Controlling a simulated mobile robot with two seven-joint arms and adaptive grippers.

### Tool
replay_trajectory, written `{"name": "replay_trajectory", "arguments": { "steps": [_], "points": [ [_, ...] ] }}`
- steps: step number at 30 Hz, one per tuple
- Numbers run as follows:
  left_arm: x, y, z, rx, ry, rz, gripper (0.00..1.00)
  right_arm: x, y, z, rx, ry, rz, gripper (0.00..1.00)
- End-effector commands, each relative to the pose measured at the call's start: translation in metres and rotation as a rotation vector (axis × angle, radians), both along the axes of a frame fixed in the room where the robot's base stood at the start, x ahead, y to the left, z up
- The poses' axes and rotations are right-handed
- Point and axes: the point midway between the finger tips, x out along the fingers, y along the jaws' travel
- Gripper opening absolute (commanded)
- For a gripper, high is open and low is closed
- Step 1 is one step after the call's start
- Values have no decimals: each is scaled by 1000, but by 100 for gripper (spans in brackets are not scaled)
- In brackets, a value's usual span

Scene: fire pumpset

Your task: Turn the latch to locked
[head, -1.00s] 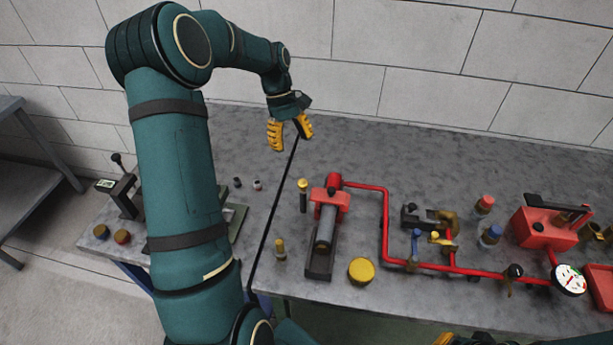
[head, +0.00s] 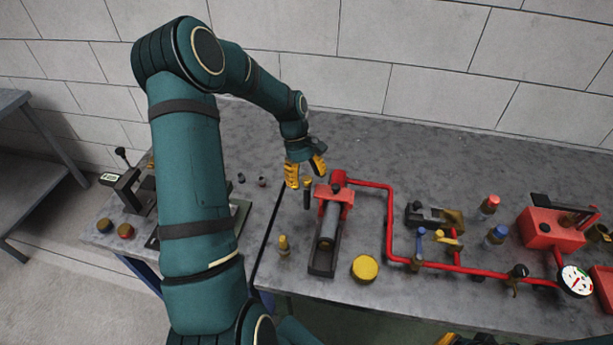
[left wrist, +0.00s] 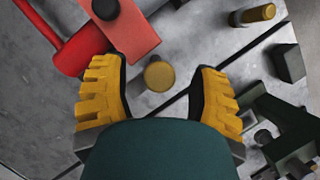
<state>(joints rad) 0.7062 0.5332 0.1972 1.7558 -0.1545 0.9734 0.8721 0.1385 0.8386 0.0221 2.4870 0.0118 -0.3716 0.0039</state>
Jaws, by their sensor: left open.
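A black post with a round yellow-brass knob (head: 307,184) stands left of the red pump head; no part is labelled as the latch, so I cannot tell if this is it. In the left wrist view the knob (left wrist: 158,75) shows from above, between the two yellow fingers. My left gripper (head: 306,178) is open, with its fingers pointing down at the knob. I see no finger touching it. The fingers partly hide the post in the head view. A bit of my right gripper (head: 450,339) shows at the bottom edge.
The red pump (head: 334,195) with its grey cylinder stands close to the right of the post. A red pipe (head: 388,225) runs right to valves and a gauge (head: 574,281). A short brass peg (head: 284,245) and a yellow disc (head: 365,268) stand nearer. The bench behind is clear.

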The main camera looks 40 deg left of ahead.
Motion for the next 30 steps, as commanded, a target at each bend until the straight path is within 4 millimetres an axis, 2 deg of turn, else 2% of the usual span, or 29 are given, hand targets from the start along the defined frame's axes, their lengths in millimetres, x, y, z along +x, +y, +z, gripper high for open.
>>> {"name": "replay_trajectory", "arguments": {
  "steps": [2,5,7,8,22,30],
  "points": [
    [0,0,0,0,0,0,61,0,0,0,0,0,0,0],
    [0,0,0,0,0,0,31,0,0,0,0,0,0,0],
    [0,0,0,0,0,0,7,0,0,0,0,0,0,0],
    [0,0,0,0,0,0,0,0,0,0,0,0,0,0],
    [0,-1,0,-2,4,-24,0,0,0,1,0,0,0,0],
    [0,-2,0,-2,5,-165,0,0,0,7,1,0,0,0]
  ]
}}
